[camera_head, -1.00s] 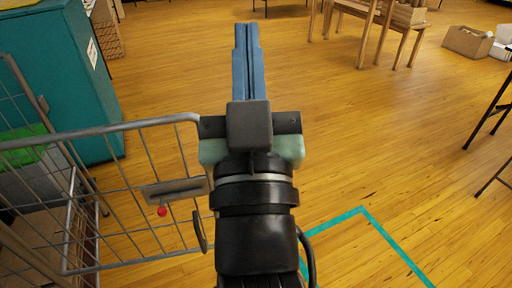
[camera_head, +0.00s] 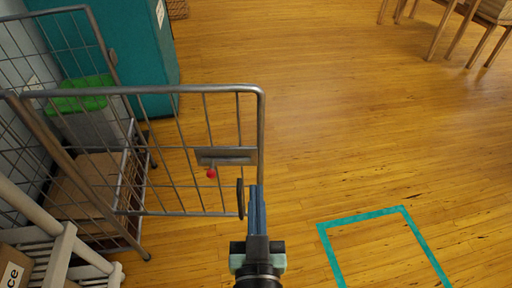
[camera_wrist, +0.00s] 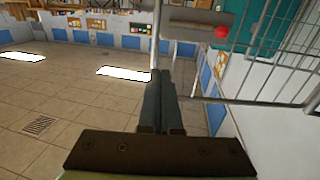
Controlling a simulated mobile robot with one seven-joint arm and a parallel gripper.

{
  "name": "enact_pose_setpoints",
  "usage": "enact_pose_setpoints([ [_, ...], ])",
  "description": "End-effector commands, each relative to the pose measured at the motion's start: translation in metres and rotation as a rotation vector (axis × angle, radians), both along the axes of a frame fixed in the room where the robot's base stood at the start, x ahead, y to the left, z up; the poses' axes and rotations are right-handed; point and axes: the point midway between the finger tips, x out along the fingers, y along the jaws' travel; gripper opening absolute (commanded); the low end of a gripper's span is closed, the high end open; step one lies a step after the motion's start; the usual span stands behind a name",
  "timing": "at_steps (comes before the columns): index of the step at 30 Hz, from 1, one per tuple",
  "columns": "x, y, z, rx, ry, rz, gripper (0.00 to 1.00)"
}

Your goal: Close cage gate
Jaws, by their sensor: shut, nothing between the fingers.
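The cage gate (camera_head: 180,183) is a grey wire-mesh panel that stands swung out from the cage (camera_head: 60,150) at the left of the head view. It carries a latch plate (camera_head: 226,157) with a red knob (camera_head: 211,173). My gripper (camera_head: 257,190) is shut and empty, with its blue fingers just right of the gate's lower free corner. I cannot tell if they touch the gate. In the wrist view my gripper (camera_wrist: 160,84) points up beside the gate's post, with the latch plate (camera_wrist: 198,22) and red knob (camera_wrist: 222,32) beyond the fingertips.
A grey bin with a green top (camera_head: 82,95) stands in the cage. A teal cabinet (camera_head: 135,45) is behind it. A pale rack (camera_head: 60,250) is at lower left. Teal tape (camera_head: 365,217) marks the floor at right. The wooden floor (camera_head: 370,120) is clear in the middle.

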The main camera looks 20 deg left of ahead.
Motion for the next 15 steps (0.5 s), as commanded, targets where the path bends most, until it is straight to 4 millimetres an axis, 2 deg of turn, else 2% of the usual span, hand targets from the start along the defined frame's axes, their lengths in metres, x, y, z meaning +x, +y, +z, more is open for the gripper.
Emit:
enact_pose_setpoints([
  [15, 0.081, 0.035, 0.001, 0.0, -0.002, 0.0, 0.0],
])
